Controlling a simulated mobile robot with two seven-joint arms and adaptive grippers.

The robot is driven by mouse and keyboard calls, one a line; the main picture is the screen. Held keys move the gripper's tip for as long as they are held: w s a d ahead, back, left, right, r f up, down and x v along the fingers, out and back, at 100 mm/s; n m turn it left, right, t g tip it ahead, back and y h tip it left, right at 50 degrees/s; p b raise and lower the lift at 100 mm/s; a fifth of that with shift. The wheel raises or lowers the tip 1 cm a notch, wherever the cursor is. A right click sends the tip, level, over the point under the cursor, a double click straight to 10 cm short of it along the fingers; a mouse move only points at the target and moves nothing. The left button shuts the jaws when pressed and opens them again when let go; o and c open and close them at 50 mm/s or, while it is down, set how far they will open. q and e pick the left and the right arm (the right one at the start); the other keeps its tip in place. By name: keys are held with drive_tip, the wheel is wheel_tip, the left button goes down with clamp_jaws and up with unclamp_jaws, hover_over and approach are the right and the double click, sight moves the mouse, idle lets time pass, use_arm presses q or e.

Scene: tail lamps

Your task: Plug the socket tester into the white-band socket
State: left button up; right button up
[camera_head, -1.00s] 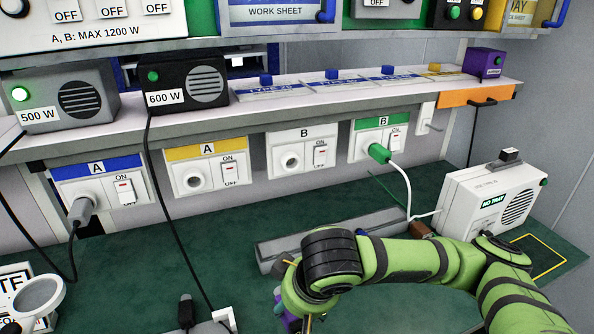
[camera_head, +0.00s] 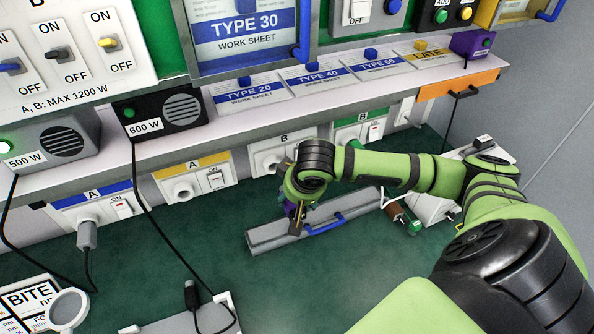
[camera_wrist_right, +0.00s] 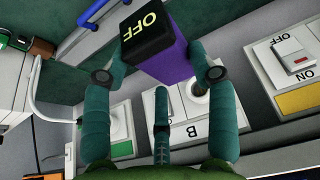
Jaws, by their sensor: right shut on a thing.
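The socket tester (camera_wrist_right: 180,62) is a purple block with a black end marked OFF. My right gripper (camera_wrist_right: 160,78) is shut on it. In the head view my right gripper (camera_head: 296,212) hangs over the grey bar, below the sockets, and only a little purple shows there. The white-band socket (camera_head: 262,158), marked B, is on the panel behind it, partly hidden by my arm. In the right wrist view the white-band socket (camera_wrist_right: 182,116) lies behind the tester, which partly covers it. I cannot tell whether they touch. My left gripper is not in view.
The yellow-band socket (camera_head: 200,180) is to the left, and the blue-band socket (camera_head: 70,215) holds a grey plug. A grey bar (camera_head: 262,242) with a blue handle (camera_head: 325,223) lies below the sockets. A black cable hangs at left.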

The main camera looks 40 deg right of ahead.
drive_tip(key=shift+w, duration=0.1)
drive_tip(key=shift+p, duration=0.3)
drive_tip(key=w, duration=0.1)
drive_tip(key=w+d, duration=0.1)
drive_tip(key=w, duration=0.1)
drive_tip(key=shift+w, duration=0.3)
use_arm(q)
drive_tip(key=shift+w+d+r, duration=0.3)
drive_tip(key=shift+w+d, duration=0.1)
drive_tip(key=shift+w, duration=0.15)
use_arm(e)
drive_tip(key=shift+w+d, duration=0.15)
drive_tip(key=shift+w, duration=0.75)
drive_tip(key=shift+w, duration=0.1)
drive_tip(key=shift+w+d, duration=0.2)
drive_tip(key=shift+w, duration=0.5)
drive_tip(key=shift+w+d, duration=0.15)
drive_tip(key=shift+w, duration=0.5)
